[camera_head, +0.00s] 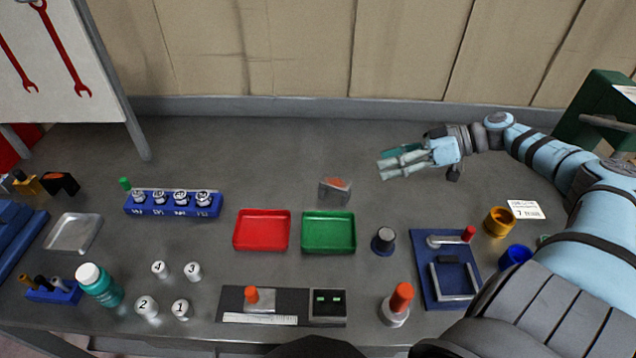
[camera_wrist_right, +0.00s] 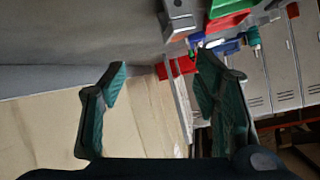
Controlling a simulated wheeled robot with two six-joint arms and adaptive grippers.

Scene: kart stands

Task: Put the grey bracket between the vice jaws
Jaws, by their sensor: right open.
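A small grey piece with an orange-red patch (camera_head: 335,191) stands behind the green tray; it may be the grey bracket, but I cannot tell its shape for sure. It also shows at the top of the right wrist view (camera_wrist_right: 179,22). A blue block-like device (camera_head: 18,238), cut off by the left picture edge, may be the vice; its jaws are not clear. My right gripper (camera_head: 386,163) is open and empty over the back of the bench, right of the grey piece and apart from it. Its two fingers show spread in the wrist view (camera_wrist_right: 164,70). My left gripper is not in view.
Red (camera_head: 262,230) and green (camera_head: 329,232) trays sit mid-bench. A blue rack (camera_head: 172,208) and a teal bottle (camera_head: 100,287) are left. The back strip is clear.

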